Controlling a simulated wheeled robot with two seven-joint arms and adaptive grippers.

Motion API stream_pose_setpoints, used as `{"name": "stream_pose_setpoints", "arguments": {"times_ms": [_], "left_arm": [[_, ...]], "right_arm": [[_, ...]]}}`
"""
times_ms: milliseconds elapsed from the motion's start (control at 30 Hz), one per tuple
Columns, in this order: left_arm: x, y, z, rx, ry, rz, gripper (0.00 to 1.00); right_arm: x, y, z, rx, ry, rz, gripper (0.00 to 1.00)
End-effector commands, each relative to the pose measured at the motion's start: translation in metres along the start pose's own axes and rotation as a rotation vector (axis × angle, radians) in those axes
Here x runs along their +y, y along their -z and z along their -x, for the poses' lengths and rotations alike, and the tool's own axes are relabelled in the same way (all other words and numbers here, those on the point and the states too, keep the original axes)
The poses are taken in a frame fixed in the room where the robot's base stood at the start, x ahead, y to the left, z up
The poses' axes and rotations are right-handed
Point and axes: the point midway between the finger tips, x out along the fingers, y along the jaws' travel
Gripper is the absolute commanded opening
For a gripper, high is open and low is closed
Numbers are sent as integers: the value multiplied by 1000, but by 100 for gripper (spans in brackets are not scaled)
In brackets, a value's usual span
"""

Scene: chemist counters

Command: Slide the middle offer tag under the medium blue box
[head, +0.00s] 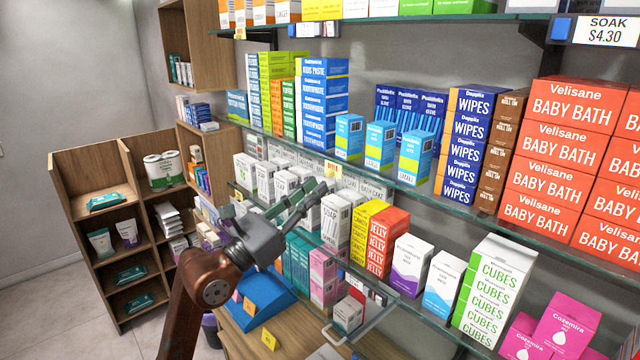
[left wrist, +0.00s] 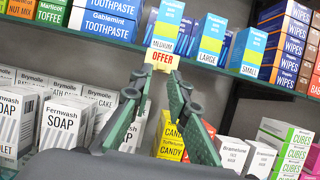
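The medium blue box (head: 349,137) stands on the middle glass shelf, left of two similar blue boxes; in the left wrist view it reads MEDIUM (left wrist: 167,28). An orange-yellow OFFER tag (head: 333,169) hangs at the shelf edge just below it. In the left wrist view the tag (left wrist: 162,60) overlaps the foot of the medium box. My left gripper (head: 326,184) points up at the tag, its fingertips (left wrist: 160,78) apart by about the tag's width at its lower corners. I cannot tell whether they touch it. My right gripper is not in view.
The large blue box (head: 380,146) and small blue box (head: 414,157) stand to the right. Soap boxes (head: 335,222) and yellow candy boxes (head: 364,228) fill the shelf below, close to my left gripper. Another yellow tag (head: 239,34) hangs at the top shelf.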

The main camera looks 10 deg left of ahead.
Motion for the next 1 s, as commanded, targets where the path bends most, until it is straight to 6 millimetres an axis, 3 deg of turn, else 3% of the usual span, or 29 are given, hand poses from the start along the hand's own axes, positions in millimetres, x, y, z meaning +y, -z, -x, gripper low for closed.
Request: {"name": "stream_pose_setpoints", "arguments": {"times_ms": [200, 400, 600, 867, 1000], "left_arm": [[1, 1, 49, 2, -2, -1, 16], [1, 1, 79, 2, -2, 0, 16], [0, 0, 90, 0, 0, 1, 16], [1, 0, 90, 0, 0, 2, 16], [10, 15, 90, 10, -1, 66, 16]], "right_arm": [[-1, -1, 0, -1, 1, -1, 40], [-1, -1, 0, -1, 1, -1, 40], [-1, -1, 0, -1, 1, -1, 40], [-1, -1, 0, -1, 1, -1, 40], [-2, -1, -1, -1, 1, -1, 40]]}}
